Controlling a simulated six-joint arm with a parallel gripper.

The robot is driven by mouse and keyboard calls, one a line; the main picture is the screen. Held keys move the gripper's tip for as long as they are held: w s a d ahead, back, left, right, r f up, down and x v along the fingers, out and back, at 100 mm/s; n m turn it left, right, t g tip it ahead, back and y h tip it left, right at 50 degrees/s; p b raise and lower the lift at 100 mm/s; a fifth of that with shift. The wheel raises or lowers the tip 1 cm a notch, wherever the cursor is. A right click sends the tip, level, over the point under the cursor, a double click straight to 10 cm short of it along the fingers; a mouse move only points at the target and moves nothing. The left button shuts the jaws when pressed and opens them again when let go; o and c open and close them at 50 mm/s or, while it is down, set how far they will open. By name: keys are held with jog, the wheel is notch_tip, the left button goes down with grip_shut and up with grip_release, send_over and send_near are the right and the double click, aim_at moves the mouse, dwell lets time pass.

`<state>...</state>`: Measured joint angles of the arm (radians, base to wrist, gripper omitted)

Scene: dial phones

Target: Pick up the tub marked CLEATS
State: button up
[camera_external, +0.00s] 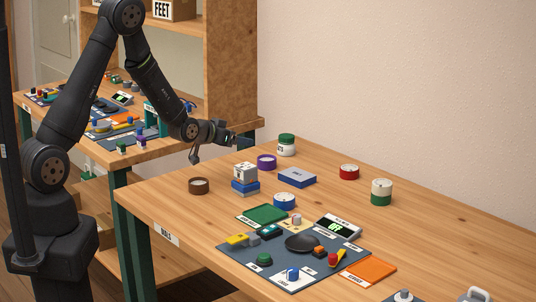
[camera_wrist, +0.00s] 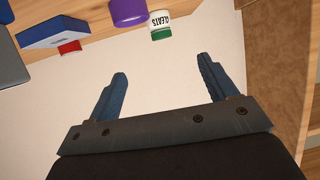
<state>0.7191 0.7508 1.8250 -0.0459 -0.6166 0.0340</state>
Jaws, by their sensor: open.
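The tub marked CLEATS (camera_wrist: 160,22) is white with a green lid and shows at the top of the wrist view, its label readable. In the external view the matching tub (camera_external: 286,147) stands upright near the table's far edge, beside a purple round tub. My gripper (camera_wrist: 162,68) is open, and nothing is between its fingers. In the external view my gripper (camera_external: 222,146) hangs above the far left part of the table, left of the CLEATS tub and apart from it.
A purple tub (camera_external: 266,162), blue box (camera_external: 297,178), red tub (camera_external: 349,172) and white-green tub (camera_external: 381,192) stand nearby. A dark mat (camera_external: 235,259) with parts lies in front.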

jog(key=w+d+r+g+y, duration=0.2)
jog(key=w+d, duration=0.3)
jog(key=w, duration=0.2)
jog(key=m+g+y, duration=0.1)
jog(key=g+y, duration=0.1)
jog(key=g, duration=0.2)
send_near(285, 136)
jog(key=x, duration=0.6)
jog(key=shift+w+f, duration=0.15)
jog(key=shift+w, duration=0.05)
jog(key=shift+x, duration=2.65)
jog(key=shift+s, duration=0.15)
jog(key=c, duration=1.1)
